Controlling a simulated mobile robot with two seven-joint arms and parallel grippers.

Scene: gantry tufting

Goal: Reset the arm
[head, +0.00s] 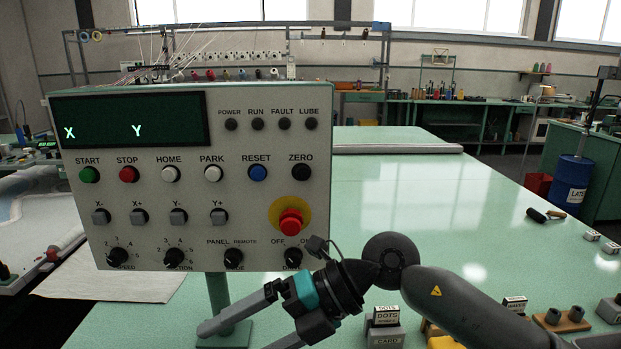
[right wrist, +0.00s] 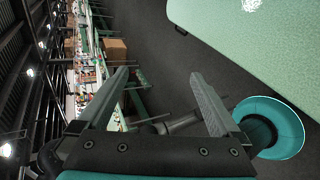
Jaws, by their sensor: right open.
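My right gripper (head: 238,338) reaches in from the lower right of the head view, below the control panel (head: 245,130). Its two fingers are spread and point left. In the right wrist view the right gripper (right wrist: 157,76) has nothing between its fingers, only distant floor and benches behind. The panel has a dark screen (head: 130,120) with X and Y in light letters. The blue RESET button (head: 257,172) sits right of the middle in the upper button row. My left gripper is not in view.
A red emergency stop (head: 290,222) on a yellow disc sits at the panel's lower right. The pale green table (head: 440,190) is largely clear behind. Small labelled blocks, including a DOTS block (head: 386,316), stand at the front right. A blue drum (head: 572,183) stands at the far right.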

